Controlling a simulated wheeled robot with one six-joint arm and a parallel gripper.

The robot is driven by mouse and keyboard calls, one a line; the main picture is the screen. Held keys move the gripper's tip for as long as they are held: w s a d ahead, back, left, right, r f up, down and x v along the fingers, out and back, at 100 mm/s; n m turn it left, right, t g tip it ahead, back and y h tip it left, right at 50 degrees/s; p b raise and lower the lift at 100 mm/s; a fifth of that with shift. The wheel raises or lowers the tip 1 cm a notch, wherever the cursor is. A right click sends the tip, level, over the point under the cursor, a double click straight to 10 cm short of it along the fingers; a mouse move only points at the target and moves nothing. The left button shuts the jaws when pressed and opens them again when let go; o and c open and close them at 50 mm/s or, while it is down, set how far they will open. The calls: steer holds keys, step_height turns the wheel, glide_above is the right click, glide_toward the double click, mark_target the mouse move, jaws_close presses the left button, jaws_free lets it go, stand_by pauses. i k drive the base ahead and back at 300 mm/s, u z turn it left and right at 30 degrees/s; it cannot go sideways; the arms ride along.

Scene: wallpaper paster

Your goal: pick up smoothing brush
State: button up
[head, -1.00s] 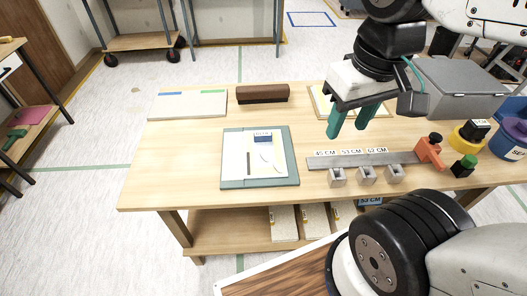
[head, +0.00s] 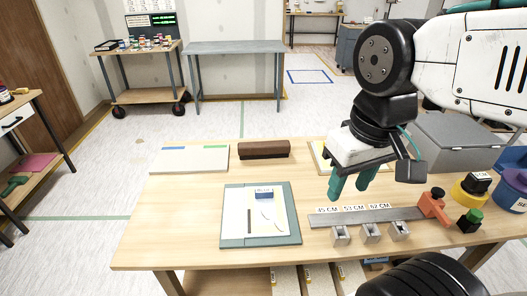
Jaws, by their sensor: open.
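A long brown block (head: 263,149), which looks like the smoothing brush, lies crosswise at the back middle of the wooden table (head: 160,220). My gripper (head: 352,182) hangs over the table to the right of the brown block and nearer the front. Its two teal fingers point down, spread apart, with nothing seen between them. The fingers are clear of the block. They hide part of a framed board (head: 322,158) behind them.
A grey-green board with a sheet (head: 232,235) lies at front middle. A pale panel (head: 190,160) lies back left. A metal ruler bar (head: 400,215) with small blocks, an orange clamp (head: 433,204) and a grey box (head: 460,140) are at right. Table between block and board is clear.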

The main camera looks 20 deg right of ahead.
mark_target(274, 149)
steer(key=u, duration=0.35)
steer(key=k, duration=0.4)
steer(key=u, duration=0.95)
steer(key=k, duration=0.95)
steer(key=u, duration=0.5)
steer(key=i, duration=1.1)
steer(key=z, duration=1.05)
steer(key=i, duration=0.95)
steer(key=z, duration=1.15)
steer(key=i, duration=0.25)
steer(key=z, duration=0.2)
